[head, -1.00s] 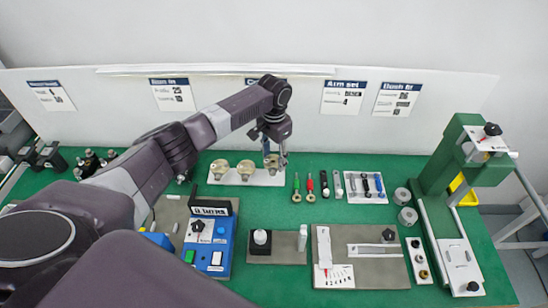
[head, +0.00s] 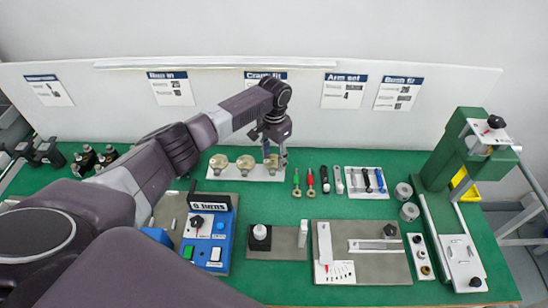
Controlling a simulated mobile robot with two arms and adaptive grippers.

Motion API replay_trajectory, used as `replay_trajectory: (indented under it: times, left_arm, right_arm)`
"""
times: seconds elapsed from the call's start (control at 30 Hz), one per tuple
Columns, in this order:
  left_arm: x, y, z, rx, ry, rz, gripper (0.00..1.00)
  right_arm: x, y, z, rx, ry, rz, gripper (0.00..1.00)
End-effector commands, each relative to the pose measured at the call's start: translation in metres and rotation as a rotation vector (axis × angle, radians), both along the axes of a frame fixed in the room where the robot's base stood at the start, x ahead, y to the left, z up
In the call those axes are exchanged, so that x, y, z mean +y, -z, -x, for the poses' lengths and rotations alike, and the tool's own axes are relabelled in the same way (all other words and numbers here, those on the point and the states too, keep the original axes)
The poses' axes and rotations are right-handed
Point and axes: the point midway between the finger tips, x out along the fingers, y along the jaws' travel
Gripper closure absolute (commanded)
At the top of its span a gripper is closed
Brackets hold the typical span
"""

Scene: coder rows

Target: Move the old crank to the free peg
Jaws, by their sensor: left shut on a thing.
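My left gripper (head: 274,153) reaches down over the right part of a white strip (head: 232,175) at the back of the green bench. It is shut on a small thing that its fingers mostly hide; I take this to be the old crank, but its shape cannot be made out. Round brass-coloured pieces stand in a row on the strip: a left one (head: 218,162), a middle one (head: 245,163) and one beside my fingers (head: 271,163). I cannot tell which peg is free. My right gripper is not in view.
Right of the strip lie several hand tools (head: 310,183) and a white card with small arms (head: 366,182). A blue control box (head: 205,240) stands in front left, a grey board (head: 385,262) in front right. A green press (head: 445,165) stands at the right end.

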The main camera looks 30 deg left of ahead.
Motion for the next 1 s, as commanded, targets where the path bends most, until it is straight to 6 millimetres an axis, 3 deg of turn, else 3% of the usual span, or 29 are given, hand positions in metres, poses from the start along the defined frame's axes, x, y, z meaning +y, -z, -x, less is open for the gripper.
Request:
replay_trajectory:
  times: [0.87,0.9,1.0]
  left_arm:
    - [0.0000,0.0061,-0.0004,-0.001,0.000,0.000,0.83]
    - [0.0000,0.0061,-0.0004,-0.001,0.000,0.000,0.53]
    - [0.0000,0.0061,-0.0003,-0.001,0.000,0.000,0.42]
  right_arm:
    - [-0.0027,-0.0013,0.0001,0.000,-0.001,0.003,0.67]
    - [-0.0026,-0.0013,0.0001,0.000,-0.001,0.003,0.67]
    - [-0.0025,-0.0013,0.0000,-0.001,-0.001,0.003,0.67]
